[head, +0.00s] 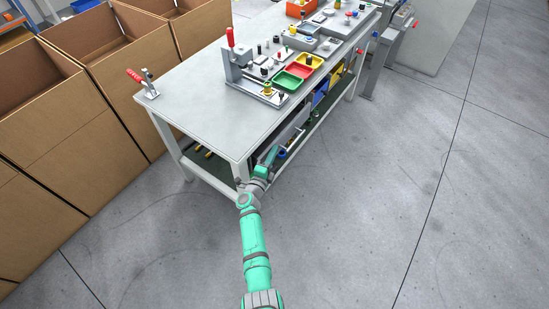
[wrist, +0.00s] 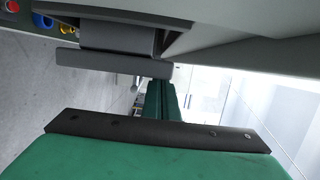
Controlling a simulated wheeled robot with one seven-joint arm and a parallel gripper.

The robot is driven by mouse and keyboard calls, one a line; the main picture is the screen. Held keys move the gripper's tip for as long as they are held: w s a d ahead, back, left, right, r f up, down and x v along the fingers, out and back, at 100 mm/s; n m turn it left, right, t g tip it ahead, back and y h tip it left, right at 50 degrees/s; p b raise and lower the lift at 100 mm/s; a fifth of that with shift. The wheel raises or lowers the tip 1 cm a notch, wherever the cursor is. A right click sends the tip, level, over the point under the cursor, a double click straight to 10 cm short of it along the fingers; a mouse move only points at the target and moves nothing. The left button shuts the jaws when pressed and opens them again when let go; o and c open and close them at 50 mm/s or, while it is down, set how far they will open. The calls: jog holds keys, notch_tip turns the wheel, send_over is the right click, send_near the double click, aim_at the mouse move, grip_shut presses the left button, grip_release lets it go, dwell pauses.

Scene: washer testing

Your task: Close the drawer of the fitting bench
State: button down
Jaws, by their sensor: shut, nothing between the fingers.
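The fitting bench (head: 205,105) has a grey top and stands in the middle of the head view. Below its front edge a grey drawer front (head: 290,132) shows, partly hidden by my arm; how far it stands out I cannot tell. My gripper (head: 270,157) is at the bench's front side, below the top's level and near the drawer's near end. In the wrist view my shut, empty green fingers (wrist: 160,98) point at a dark grey bar (wrist: 115,66), seemingly the drawer's handle. The fingertips are close to its end; contact is unclear.
Cardboard boxes (head: 60,130) stand left of the bench. A red-handled clamp (head: 148,82), a fixture (head: 245,70) and small green and red trays (head: 285,80) sit on top. Coloured bins (head: 320,97) show below. The floor (head: 400,180) to the right is clear.

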jog(key=shift+w+a, duration=0.55)
jog(key=shift+a, duration=0.3)
jog(key=shift+w+a+r, duration=0.1)
jog(key=shift+w+a, duration=0.15)
jog(key=shift+a+r, duration=0.1)
jog(key=shift+a, duration=0.05)
jog(key=shift+s+d, duration=0.1)
jog(key=shift+d, duration=0.2)
jog(key=s+d, duration=0.3)
send_near(267, 149)
jog(key=d, duration=0.1)
jog(key=s+d, duration=0.1)
jog(key=d, duration=0.1)
jog(key=s+d, duration=0.1)
jog(key=shift+s+d+f, duration=0.2)
jog(key=shift+s+f, duration=0.05)
jog(key=shift+f, duration=0.1)
